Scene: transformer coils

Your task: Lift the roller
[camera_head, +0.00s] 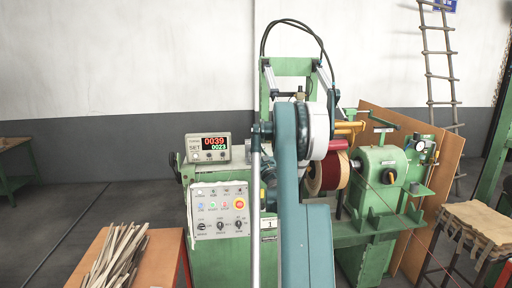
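A dark red roll (331,171) with a tan, wood-like round end (313,178) sits on the green winding machine, right of the picture's middle. It may be the roller; I cannot tell for certain. A large teal and white arm-like part (303,225) stands in front and hides the roll's left side and part of the machine. My gripper is not visible, so I cannot tell where it is relative to the roll.
A yellow bar (349,128) lies just above the roll. A green headstock (380,172) stands to its right. A control panel (219,210) and a counter display (208,148) are at left. Wooden strips (117,252) lie on an orange table at lower left. A stool (477,225) is at right.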

